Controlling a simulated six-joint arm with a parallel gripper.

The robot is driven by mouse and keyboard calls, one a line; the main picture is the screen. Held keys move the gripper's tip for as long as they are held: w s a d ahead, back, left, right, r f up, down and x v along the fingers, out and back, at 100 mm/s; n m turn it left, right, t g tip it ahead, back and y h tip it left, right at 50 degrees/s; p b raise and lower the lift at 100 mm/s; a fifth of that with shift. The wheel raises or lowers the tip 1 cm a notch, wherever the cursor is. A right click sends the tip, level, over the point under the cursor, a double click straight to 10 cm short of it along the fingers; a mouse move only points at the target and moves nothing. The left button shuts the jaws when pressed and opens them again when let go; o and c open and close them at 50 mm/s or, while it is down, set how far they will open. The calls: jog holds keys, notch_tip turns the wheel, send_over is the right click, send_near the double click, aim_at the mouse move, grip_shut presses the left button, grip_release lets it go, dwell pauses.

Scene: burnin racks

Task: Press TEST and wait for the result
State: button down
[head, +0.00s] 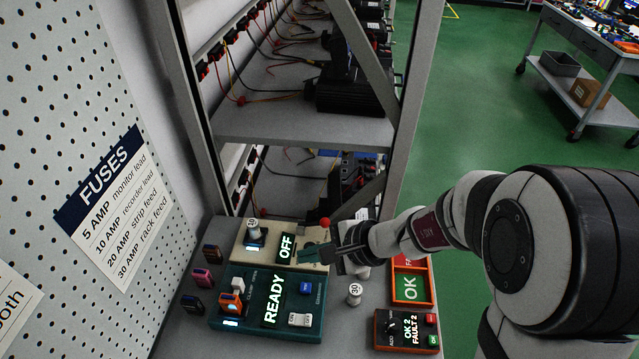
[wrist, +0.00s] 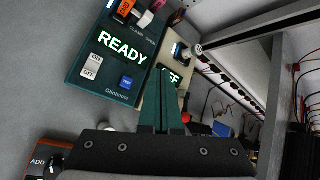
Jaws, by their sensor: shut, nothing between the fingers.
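The teal tester (head: 262,330) lies on the bench. Its display reads READY (head: 273,298), and it also shows in the wrist view (wrist: 122,45). Its blue TEST button (head: 306,288) appears below the display in the wrist view (wrist: 127,82). A white ON/OFF rocker (head: 300,319) sits beside it. An orange and white piece (head: 231,302) sits at the tester's clamp end. My gripper (head: 303,256) is shut and empty, above the beige box beside the tester, apart from the TEST button. In the wrist view its teal fingers (wrist: 163,92) are together and partly cover the beige box's display.
The beige box (head: 262,262) has an OFF display and a red-knobbed lever (head: 324,222). Several fuses (head: 201,278) lie at the left. A green OK bin (head: 411,288) and an orange counter box reading OK 2, FAULT 2 (head: 408,331) stand right. Rack posts (head: 408,120) rise behind.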

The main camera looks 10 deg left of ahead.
jog(key=shift+w+f, duration=0.1)
send_over(311, 291)
jog(key=shift+w+f, duration=0.1)
jog(key=shift+f, duration=4.3)
jog(key=shift+f, duration=0.4)
jog(key=shift+f, duration=0.45)
jog(key=shift+r, duration=0.9)
